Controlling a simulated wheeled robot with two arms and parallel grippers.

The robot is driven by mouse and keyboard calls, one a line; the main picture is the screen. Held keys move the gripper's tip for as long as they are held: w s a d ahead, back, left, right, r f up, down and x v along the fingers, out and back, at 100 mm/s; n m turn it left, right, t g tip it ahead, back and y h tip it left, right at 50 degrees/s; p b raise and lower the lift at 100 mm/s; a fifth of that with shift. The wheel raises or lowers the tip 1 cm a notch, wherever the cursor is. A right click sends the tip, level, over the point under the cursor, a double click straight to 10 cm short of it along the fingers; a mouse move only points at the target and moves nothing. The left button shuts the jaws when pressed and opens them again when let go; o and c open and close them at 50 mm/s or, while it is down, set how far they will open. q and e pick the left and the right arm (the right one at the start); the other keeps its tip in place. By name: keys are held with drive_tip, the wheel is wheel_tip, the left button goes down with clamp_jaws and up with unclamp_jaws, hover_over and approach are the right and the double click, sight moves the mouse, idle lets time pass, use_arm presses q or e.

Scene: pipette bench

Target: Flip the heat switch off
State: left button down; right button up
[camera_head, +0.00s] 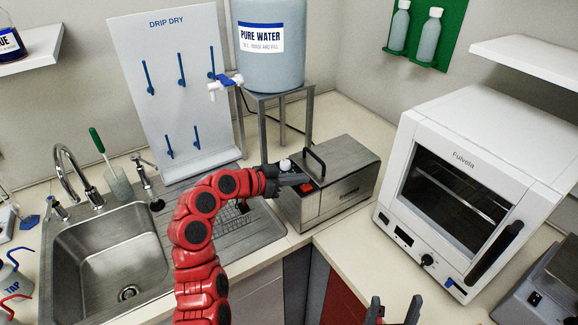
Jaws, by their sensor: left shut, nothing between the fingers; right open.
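My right gripper (395,310) is open and empty at the bottom edge, away from the box.
The box's lid has a raised dark handle (316,160). A sink (110,255) lies to the left, with a peg board (170,85) behind. A water tank (271,50) stands on a metal stand behind the box. A white oven (470,180) is to the right; bare counter (345,235) lies between.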

use_arm(q)
drive_tip(key=shift+s+a+f, duration=0.1)
drive_tip(key=shift+a+f, duration=0.05)
drive_tip(key=shift+f, duration=0.85)
